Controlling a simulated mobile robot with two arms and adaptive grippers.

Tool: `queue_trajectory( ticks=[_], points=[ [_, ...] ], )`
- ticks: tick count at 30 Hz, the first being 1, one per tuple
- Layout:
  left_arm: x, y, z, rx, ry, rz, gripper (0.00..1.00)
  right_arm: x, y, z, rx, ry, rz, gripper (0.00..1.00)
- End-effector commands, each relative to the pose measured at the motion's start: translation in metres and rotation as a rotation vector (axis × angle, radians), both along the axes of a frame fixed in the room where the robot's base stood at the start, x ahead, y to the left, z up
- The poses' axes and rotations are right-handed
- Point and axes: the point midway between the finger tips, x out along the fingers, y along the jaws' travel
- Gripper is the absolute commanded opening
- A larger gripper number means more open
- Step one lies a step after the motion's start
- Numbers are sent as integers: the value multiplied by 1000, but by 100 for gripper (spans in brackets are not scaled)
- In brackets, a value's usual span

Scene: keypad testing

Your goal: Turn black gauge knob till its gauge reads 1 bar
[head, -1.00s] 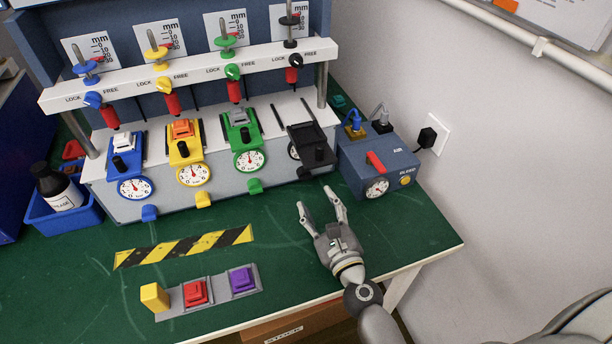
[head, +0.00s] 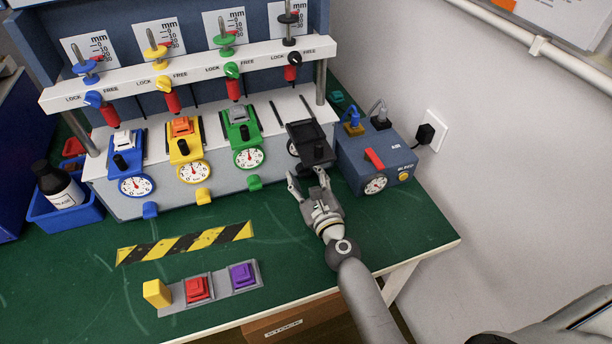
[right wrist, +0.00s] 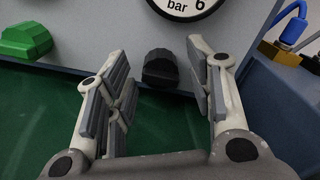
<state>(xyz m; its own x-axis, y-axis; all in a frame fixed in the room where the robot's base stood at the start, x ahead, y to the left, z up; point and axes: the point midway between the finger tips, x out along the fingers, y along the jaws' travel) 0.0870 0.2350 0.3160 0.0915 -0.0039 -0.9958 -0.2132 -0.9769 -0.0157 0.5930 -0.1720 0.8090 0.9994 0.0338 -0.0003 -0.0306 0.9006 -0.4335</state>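The black gauge knob (right wrist: 160,68) sticks out low on the grey front panel in the right wrist view, under its white gauge (right wrist: 185,3). Only the gauge's lower part shows there, with "bar" and a 6; its needle is out of frame. In the head view the black fixture (head: 310,146) hides most of this gauge (head: 292,148). My right gripper (head: 307,178) is open in front of the panel. In the right wrist view its fingers (right wrist: 157,78) stand on either side of the knob, with gaps to it. My left gripper is not in view.
A green knob (right wrist: 26,40) lies to the left of my fingers. The blue-grey air box (head: 376,160) with a red lever (head: 375,158) stands close on the right. The green table (head: 275,240) in front is clear up to the striped tape (head: 185,243) and buttons (head: 198,289).

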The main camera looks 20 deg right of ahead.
Motion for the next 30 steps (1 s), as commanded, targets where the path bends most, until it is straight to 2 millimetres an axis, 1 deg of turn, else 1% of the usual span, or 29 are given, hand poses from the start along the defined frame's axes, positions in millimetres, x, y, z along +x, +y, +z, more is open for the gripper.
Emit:
queue_trajectory(
  ticks=[1, 6, 9, 16, 20, 26, 30],
  points=[
    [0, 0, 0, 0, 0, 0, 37, 0, 0, 0, 0, 0, 0, 38],
    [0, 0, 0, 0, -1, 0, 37, 0, 0, 0, 0, 0, 0, 16],
    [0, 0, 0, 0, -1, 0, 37, 0, 0, 0, 0, 0, 0, 5],
    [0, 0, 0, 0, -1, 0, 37, 0, 0, 0, -21, 0, 1, 6],
    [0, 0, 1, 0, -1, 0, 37, 0, 0, 0, -69, -2, 1, 6],
    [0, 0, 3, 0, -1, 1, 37, 0, 1, 0, -202, -6, 2, 6],
    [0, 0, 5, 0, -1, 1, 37, 0, 1, 0, -329, -10, 2, 6]
  ],
)
